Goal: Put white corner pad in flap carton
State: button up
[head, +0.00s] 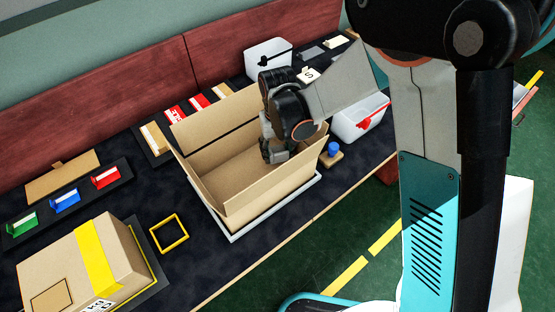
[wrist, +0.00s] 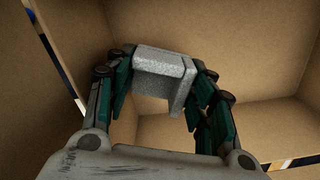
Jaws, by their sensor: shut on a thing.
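The flap carton (head: 248,207) stands open on a pale tray in the middle of the bench, its flaps raised. My gripper (head: 274,152) reaches down into its opening from the right. In the wrist view my gripper (wrist: 163,85) is shut on the white corner pad (wrist: 165,62), an L-shaped whitish-grey piece held between the two fingers. Brown carton walls and floor surround the pad there. Whether the pad touches the carton floor cannot be told. In the head view the pad is hidden by my gripper and the carton.
A taped closed box (head: 70,262) and a yellow square frame (head: 169,234) are at the left front. White bins (head: 268,60) and (head: 360,122) stand behind and right of the carton. A blue-topped stamp (head: 332,152) sits close to its right side.

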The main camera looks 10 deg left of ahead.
aim_at(277, 158)
jog(key=shift+f+b, duration=0.75)
jog(key=shift+f, duration=1.4)
jog(key=shift+f, duration=0.2)
jog(key=o, duration=0.5)
jog(key=shift+r, duration=0.1)
notch_tip(277, 158, up, 12)
jog(key=p, duration=0.4)
jog(key=shift+r+p, duration=0.15)
jog(key=shift+p, duration=0.25)
